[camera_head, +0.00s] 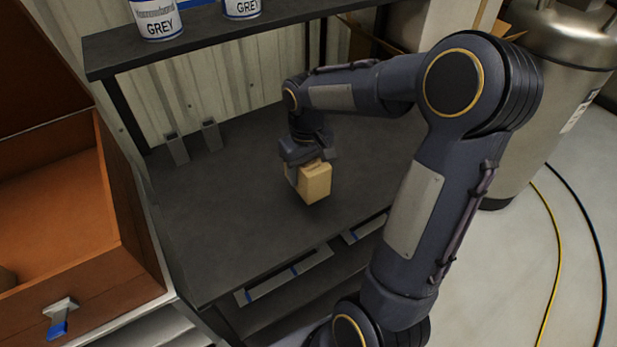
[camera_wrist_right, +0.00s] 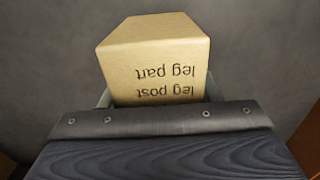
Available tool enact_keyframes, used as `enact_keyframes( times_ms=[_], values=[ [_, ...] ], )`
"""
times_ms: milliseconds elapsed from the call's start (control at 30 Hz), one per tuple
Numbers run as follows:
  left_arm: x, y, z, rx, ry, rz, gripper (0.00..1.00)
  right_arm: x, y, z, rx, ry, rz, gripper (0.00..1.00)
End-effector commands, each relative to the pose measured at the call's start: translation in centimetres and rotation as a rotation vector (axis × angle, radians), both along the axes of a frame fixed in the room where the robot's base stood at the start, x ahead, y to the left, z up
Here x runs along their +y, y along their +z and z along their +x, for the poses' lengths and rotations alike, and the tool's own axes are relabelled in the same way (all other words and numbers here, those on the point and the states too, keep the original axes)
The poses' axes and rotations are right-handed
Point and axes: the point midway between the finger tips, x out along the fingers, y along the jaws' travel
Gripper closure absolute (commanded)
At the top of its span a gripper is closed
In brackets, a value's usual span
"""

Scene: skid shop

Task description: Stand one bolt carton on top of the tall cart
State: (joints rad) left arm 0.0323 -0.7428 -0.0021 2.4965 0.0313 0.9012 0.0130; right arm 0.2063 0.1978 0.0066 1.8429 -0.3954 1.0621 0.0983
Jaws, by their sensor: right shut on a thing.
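A small tan carton (camera_head: 314,183) is in my right gripper (camera_head: 308,160), just above or touching the dark grey shelf top (camera_head: 235,220); I cannot tell which. In the right wrist view, the carton (camera_wrist_right: 155,62) sits between the fingers and bears the upside-down words "leg post" and "leg part". No bolt label shows on its visible faces. My right gripper is shut on it from above. I cannot tell whether this dark shelf unit is the tall cart. My left gripper is not in view.
Two white cans marked GREY (camera_head: 158,18) stand on the upper shelf (camera_head: 110,50). Two small grey brackets (camera_head: 177,148) stand at the back left of the shelf top. An open brown box (camera_head: 75,255) is at left. A metal tank (camera_head: 560,70) is at right. Much of the shelf top is clear.

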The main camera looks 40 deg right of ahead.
Motion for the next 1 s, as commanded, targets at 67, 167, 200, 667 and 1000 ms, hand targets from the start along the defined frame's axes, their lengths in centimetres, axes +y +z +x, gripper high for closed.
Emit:
enact_keyframes(
  times_ms=[67,167,200,667,1000],
  values=[
    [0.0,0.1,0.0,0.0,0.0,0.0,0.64,-0.7,-0.8,0.1,0.003,-0.002,-0.001,0.81],
    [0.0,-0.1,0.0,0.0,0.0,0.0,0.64,-0.6,-2.5,0.2,0.002,0.001,-0.001,0.81],
    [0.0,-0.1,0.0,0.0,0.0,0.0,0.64,-0.6,-3.0,0.1,0.003,0.001,-0.001,0.81],
    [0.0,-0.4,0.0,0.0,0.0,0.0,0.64,-0.6,-4.1,0.2,-0.001,0.0,-0.001,0.81],
    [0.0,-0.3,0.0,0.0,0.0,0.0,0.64,-0.6,-4.0,0.1,0.001,0.0,0.0,0.22]
  ],
)
